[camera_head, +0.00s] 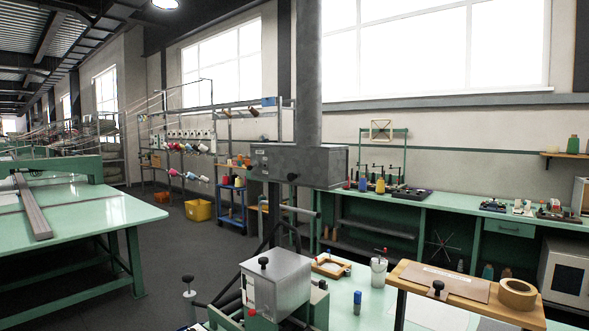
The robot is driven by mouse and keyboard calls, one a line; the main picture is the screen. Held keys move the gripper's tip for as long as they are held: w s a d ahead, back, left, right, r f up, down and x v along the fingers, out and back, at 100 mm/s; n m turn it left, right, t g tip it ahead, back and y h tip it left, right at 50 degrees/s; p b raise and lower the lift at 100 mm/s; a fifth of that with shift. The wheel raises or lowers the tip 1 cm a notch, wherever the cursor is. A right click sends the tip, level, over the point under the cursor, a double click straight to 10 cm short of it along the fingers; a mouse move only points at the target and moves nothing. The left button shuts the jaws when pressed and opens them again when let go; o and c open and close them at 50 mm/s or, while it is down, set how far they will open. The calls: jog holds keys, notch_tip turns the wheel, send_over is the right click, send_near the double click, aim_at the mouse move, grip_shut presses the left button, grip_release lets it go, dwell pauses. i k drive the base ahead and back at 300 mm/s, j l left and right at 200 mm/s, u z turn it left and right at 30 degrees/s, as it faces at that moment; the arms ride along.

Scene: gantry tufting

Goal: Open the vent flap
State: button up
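A grey metal vent box (305,165) hangs at the lower end of a thick grey vertical duct (308,75) near the picture's middle. A small dark knob (292,178) sits low on its front, and a pale label is at its upper left. I cannot make out a separate flap edge, and the front face looks flush, so I cannot tell its state for sure. My gripper is not in view, so nothing shows of its fingers or of any contact with the box.
Below stands a silver box (278,285) with a black top knob. A wooden shelf (470,296) with a tape roll (517,293) is at the lower right. A green workbench (420,220) lines the wall. A large green table (75,215) is left, with open floor between.

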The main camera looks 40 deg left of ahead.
aim_at(310, 167)
jog(key=j+u, duration=0.15)
jog(key=u, duration=0.25)
jog(key=j+u, duration=0.15)
jog(key=u, duration=0.25)
jog(key=i+j+u, duration=0.1)
jog(key=u, duration=0.3)
